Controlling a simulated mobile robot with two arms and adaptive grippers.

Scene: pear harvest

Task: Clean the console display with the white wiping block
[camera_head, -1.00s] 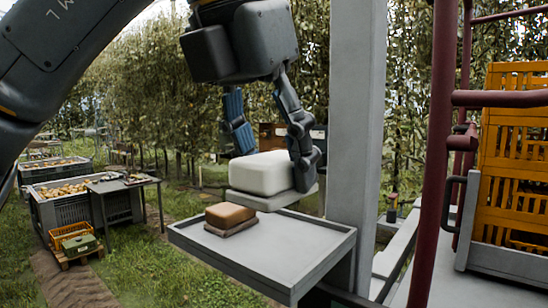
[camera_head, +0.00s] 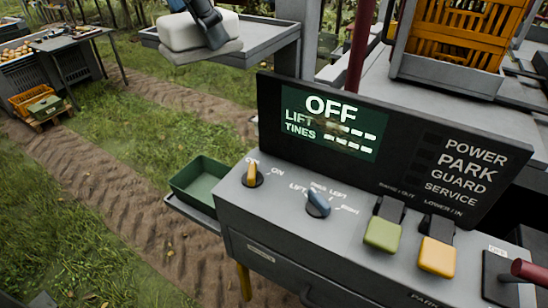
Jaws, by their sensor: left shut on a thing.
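The white wiping block (camera_head: 192,33), with a grey pad under it, is at the top of the view by the left end of the grey tray. My left gripper (camera_head: 206,22) is shut on it; only its dark fingers show, and the rest is cut off by the top edge. The block looks held clear of the tray, though contact is hard to tell. The console display (camera_head: 338,147) is a dark green screen reading OFF, LIFT and TINES, with a brownish smear across its middle. It stands lower and right of the block. My right gripper is not in view.
The console (camera_head: 285,225) below the display carries a yellow knob (camera_head: 252,175), a blue knob (camera_head: 317,203), a green pedal-like switch (camera_head: 382,235) and a yellow one (camera_head: 437,257). A green bin (camera_head: 197,184) sits at its left. The grey tray (camera_head: 262,52) and a post (camera_head: 302,40) stand behind.

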